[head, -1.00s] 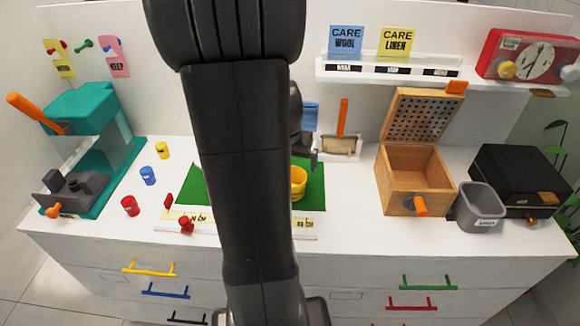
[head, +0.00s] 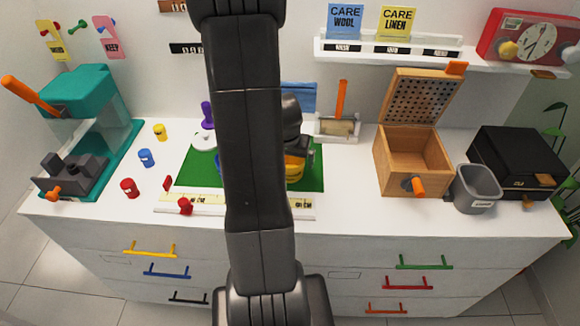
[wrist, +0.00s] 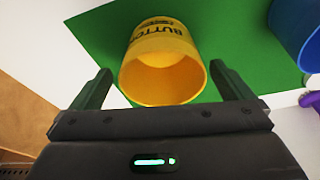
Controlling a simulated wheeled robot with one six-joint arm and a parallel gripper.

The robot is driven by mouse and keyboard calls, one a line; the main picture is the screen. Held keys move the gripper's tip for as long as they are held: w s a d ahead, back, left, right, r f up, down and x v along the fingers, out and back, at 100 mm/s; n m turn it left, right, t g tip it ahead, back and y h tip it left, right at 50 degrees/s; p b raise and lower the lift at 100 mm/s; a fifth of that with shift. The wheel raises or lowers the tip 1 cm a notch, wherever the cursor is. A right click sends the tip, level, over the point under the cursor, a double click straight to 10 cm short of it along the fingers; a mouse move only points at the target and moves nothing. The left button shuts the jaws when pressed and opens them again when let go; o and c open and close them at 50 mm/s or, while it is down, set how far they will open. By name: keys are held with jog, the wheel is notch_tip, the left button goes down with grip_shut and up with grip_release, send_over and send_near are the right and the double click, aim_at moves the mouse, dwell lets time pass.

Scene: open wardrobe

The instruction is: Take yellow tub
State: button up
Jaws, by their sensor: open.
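The yellow tub (wrist: 160,62) stands on the green mat (wrist: 236,62) in the wrist view, with dark lettering reading "BUTTON" on its side and its open top facing the camera. My gripper (wrist: 160,80) is open, with one finger to each side of the tub; I cannot tell whether either finger touches it. In the head view, the yellow tub (head: 294,168) shows at the right part of the green mat (head: 313,178), partly hidden by my arm.
A blue tub (wrist: 300,35) stands on the mat near the yellow one. An open wooden box (head: 412,165), a grey bin (head: 476,190) and a black box (head: 520,160) stand to the right. A teal press (head: 85,125) stands at the left, with small coloured spools nearby.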

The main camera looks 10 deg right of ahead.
jog(key=shift+x, duration=2.15)
jog(key=shift+w+a, duration=0.1)
jog(key=c, duration=0.9)
